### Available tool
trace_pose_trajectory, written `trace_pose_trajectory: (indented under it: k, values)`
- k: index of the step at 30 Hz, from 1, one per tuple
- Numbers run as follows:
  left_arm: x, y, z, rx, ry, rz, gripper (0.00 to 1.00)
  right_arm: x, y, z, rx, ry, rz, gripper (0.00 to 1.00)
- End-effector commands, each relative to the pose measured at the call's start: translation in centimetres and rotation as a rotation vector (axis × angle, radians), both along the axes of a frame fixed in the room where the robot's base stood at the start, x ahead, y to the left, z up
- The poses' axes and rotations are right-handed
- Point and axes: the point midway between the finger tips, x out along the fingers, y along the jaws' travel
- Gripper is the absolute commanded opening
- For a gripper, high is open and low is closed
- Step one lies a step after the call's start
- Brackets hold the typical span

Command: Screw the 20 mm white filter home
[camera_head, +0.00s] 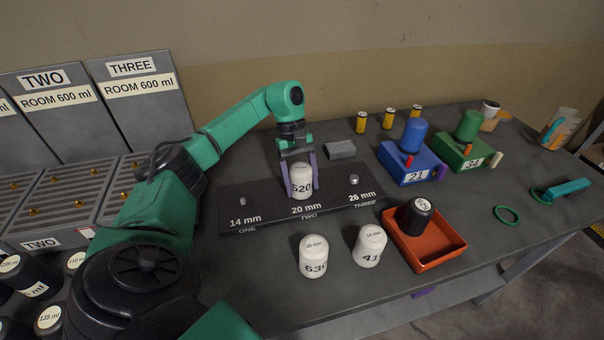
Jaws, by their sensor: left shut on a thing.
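A white filter (302,182) marked 520 stands upright at the middle position of the dark mounting board (262,211), above the "20 mm" and "TWO" labels. My left gripper (302,190) reaches down from above and is shut on this filter, one finger on each side. The filter's lower end meets the board, and its thread is hidden. The 26 mm position shows a bare metal stud (354,180). My right gripper is not in view.
Two white filters (313,256) (369,246) stand in front of the board. An orange tray (440,246) holds a black filter (413,216). Blue (411,163) and green (462,152) blocks stand behind right. A grey block (340,150) lies behind the board. Grey racks fill the left.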

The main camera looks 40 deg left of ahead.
Motion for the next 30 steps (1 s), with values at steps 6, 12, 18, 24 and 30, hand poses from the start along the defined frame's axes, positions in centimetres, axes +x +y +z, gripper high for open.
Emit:
trace_pose_trajectory:
  k: [6, 12, 18, 24, 30]
  values:
    - [0.0, 0.1, 0.0, 0.001, -0.003, -0.271, 0.00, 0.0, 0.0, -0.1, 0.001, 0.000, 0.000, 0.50]
    - [0.0, 0.1, 0.1, 0.000, -0.005, -0.276, 0.92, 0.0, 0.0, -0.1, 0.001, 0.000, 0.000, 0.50]
    - [-0.1, 0.1, 0.0, 0.000, -0.003, -0.273, 1.00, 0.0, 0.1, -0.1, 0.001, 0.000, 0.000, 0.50]
    - [0.3, 0.4, 1.0, 0.000, -0.005, -0.272, 1.00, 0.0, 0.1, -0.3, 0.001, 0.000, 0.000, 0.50]
    - [1.3, 1.6, 5.5, 0.001, -0.006, -0.271, 1.00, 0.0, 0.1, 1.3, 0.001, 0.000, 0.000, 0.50]
